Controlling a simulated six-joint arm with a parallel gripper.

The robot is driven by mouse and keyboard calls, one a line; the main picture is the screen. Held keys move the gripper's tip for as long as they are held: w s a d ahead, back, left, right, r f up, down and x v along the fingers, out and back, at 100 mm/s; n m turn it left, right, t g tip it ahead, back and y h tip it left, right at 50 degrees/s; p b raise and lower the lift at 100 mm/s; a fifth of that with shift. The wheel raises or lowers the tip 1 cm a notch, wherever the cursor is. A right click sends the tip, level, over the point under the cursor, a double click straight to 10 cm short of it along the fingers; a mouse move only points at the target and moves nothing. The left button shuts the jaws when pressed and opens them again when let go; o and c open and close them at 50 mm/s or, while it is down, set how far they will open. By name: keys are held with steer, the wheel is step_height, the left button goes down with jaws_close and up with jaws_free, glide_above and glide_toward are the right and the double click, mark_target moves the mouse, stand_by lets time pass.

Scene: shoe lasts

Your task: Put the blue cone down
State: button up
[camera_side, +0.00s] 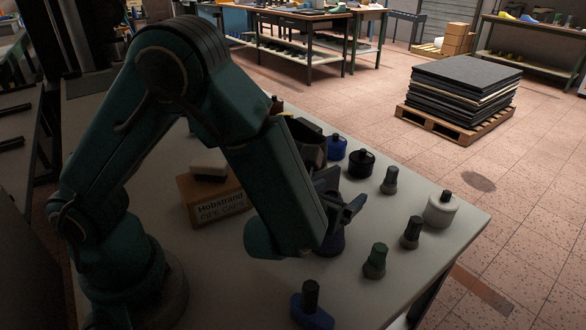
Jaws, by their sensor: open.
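My gripper (352,208) is above the table's right part, with its jaws open. A dark blue piece (331,243), likely the blue cone, stands on the table just below and beside the jaws. My forearm and gripper cover much of it, so its full shape is hidden. I cannot tell whether the jaws touch it.
Dark, green and grey knobbed pieces (375,261) stand right of my gripper, with a white pot (441,210). Blue (337,147) and black (361,163) pots stand behind. A blue piece (313,312) is in front. A box (214,205) is left on the table (455,232).

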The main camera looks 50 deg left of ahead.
steer(key=v, duration=0.7)
steer(key=shift+s, duration=0.2)
steer(key=shift+d+r, duration=0.1)
